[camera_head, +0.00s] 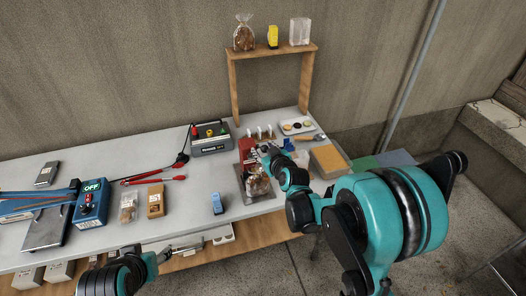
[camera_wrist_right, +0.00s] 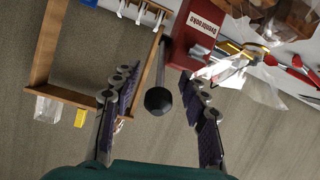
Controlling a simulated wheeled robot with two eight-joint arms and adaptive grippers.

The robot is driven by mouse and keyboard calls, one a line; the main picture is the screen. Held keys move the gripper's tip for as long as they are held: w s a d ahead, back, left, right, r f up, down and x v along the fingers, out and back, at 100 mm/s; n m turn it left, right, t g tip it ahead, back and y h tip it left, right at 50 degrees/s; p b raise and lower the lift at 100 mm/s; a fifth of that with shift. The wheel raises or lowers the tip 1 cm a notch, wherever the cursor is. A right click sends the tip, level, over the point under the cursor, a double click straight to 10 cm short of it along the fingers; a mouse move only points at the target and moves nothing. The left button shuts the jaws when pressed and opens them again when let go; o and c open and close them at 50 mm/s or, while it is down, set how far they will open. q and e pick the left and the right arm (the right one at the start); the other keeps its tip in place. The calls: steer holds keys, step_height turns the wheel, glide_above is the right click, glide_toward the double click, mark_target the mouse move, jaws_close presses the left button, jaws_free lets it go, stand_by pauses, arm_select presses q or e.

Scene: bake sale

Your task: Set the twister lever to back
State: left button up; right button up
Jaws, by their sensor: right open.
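The red twister machine (camera_head: 246,147) stands toward the back of the table. Its red body with a white label shows in the right wrist view (camera_wrist_right: 183,35). The lever, a thin rod with a black ball knob (camera_wrist_right: 158,100), lies between the fingers of my right gripper (camera_wrist_right: 160,103). The gripper is open, with gaps on both sides of the knob. In the head view my right gripper (camera_head: 268,152) is at the machine and hides part of it; the lever is not clear there. My left gripper (camera_head: 185,246) is low at the table's front edge, its jaws unclear.
A clear bag of baked goods (camera_head: 258,184) is on a metal plate in front of the machine. A wooden shelf (camera_head: 270,54) stands behind.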

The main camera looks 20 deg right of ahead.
steer(key=shift+w+f, duration=0.15)
steer(key=shift+w, duration=0.2)
jaws_close()
